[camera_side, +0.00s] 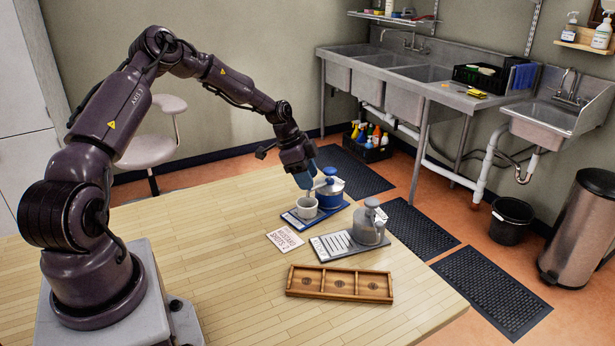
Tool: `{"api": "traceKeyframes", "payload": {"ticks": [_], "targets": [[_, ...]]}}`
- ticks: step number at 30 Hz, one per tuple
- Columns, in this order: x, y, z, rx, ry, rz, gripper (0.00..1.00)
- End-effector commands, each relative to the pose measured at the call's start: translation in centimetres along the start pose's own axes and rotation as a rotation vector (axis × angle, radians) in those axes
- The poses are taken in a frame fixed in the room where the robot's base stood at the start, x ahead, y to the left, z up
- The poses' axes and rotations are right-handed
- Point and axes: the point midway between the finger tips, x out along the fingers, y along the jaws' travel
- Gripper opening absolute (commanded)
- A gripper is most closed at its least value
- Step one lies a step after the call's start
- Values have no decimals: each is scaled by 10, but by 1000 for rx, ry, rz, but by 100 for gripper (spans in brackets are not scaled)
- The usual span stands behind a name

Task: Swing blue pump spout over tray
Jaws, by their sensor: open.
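A small white cup (307,208) stands on that tray, in front and to the left of the pot. My gripper (304,184) points down with blue fingers just left of the pump's top, above the cup. It is open. Whether a finger touches the spout, and which way the spout points, I cannot tell; the fingers partly cover that area.
A grey pump (369,224) stands on a grey slatted tray (332,248) in front and to the right. A wooden three-compartment tray (340,296) lies nearer the camera. A printed card (285,239) lies left of the grey tray. The table's left and front areas are clear.

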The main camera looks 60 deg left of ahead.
Motion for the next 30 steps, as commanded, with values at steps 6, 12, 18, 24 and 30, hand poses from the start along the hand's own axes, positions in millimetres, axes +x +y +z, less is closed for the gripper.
{"api": "traceKeyframes", "payload": {"ticks": [6, 12, 18, 24, 30], "targets": [[-37, -1, 0, -1, 0, -5, 45], [-83, -1, 0, 0, -1, -6, 45], [-115, -1, 0, 0, -2, -4, 45], [-126, 0, 0, 0, 0, -2, 45], [-126, 0, 0, 0, 0, -1, 45]]}}
